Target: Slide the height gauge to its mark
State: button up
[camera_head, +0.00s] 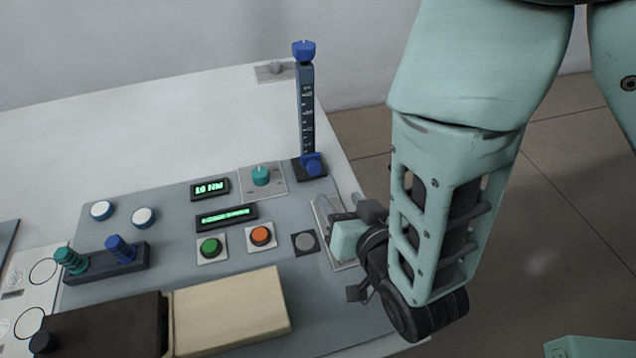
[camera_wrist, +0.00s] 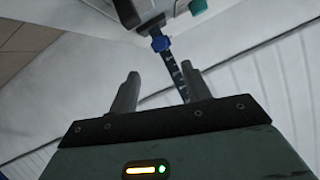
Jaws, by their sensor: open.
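The height gauge (camera_head: 307,110) is an upright dark post with white scale marks at the back right of the panel. Its blue slider (camera_head: 312,165) sits low, just above the dark base. A blue cap (camera_head: 304,50) tops the post. My gripper (camera_wrist: 162,86) is open and empty. In the head view it is low at the panel's right edge, in front of the gauge and apart from it; its fingers are hard to make out there. In the wrist view the gauge post (camera_wrist: 175,70) shows beyond and between the fingers, with the blue slider (camera_wrist: 160,43) farther off.
A teal knob (camera_head: 261,176) stands left of the gauge. A metal frame (camera_head: 322,212) is close to my gripper. Green (camera_head: 210,247) and orange (camera_head: 261,235) buttons, displays and an open-lidded box (camera_head: 230,310) fill the panel. The table's right edge is near; floor lies beyond.

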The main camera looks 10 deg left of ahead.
aim_at(316, 171)
jog(key=w+f+b, duration=0.1)
jog(key=b, duration=0.2)
jog(key=shift+a, duration=0.3)
jog(key=b+x, duration=0.1)
jog(key=x, duration=1)
jog(key=shift+w+r, duration=0.1)
jog(key=shift+r, duration=0.1)
